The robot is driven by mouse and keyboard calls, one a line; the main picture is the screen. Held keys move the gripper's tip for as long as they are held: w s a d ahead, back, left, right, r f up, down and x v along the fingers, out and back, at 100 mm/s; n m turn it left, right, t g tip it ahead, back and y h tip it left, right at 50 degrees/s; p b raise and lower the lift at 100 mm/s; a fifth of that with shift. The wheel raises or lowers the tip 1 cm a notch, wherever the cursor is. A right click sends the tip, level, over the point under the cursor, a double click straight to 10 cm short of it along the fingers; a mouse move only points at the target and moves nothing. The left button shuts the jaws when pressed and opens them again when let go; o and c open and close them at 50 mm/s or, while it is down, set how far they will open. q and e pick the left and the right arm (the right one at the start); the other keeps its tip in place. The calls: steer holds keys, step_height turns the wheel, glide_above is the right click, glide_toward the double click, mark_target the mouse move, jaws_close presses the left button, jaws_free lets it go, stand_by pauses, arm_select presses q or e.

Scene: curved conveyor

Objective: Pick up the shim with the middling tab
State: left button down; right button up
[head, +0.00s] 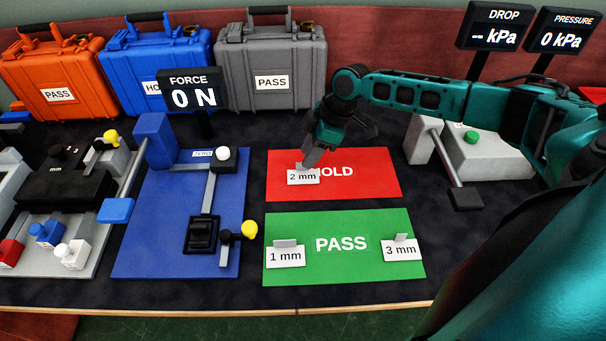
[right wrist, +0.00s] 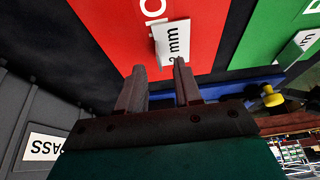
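A white shim marked 2 mm (head: 303,177) lies on the red HOLD mat (head: 370,182); its grey tab is partly hidden by my right gripper (head: 311,158). The right gripper points down at its back edge. In the right wrist view, my right gripper (right wrist: 160,70) is open and empty, with the 2 mm shim (right wrist: 174,42) just beyond its fingertips. On the green PASS mat (head: 342,270) lie a 1 mm shim (head: 286,257) with a wide tab and a 3 mm shim (head: 402,250) with a narrow tab. My left gripper is not in view.
A blue fixture (head: 160,240) with levers stands left of the mats. A grey box with a green button (head: 471,137) and a lever stands at right. Grey (head: 270,55), blue and orange cases line the back. A FORCE display (head: 190,90) reads 0 N.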

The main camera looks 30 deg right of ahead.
mark_target(303, 173)
steer(key=shift+x, duration=1.5)
steer(key=shift+c, duration=0.4)
jaws_close()
